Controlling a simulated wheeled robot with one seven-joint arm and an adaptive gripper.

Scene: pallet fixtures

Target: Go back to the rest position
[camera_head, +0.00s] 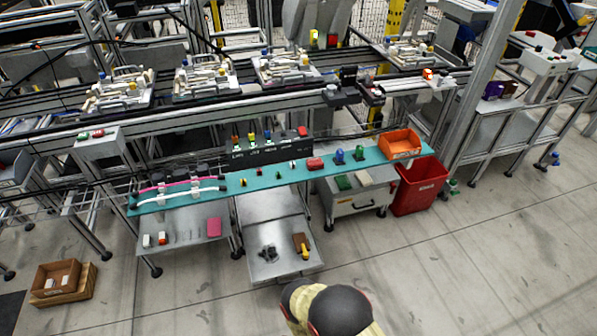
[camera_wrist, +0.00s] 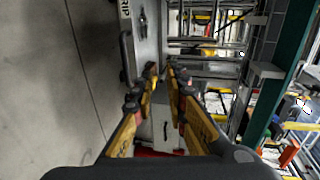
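My gripper (camera_wrist: 163,76) shows in the wrist view with its two yellow-and-black fingers apart. Nothing is held between them; a grey surface and part of a grey cabinet (camera_wrist: 166,132) show through the gap. In the head view, part of my arm shows at the bottom centre, and the gripper itself cannot be made out there.
A teal shelf (camera_head: 272,182) carries small parts and an orange bin (camera_head: 400,143). A red bin (camera_head: 420,186) stands at its right end. A low metal table (camera_head: 285,264) juts out below. A brown box (camera_head: 57,276) sits at left. Open floor (camera_head: 470,270) lies at right.

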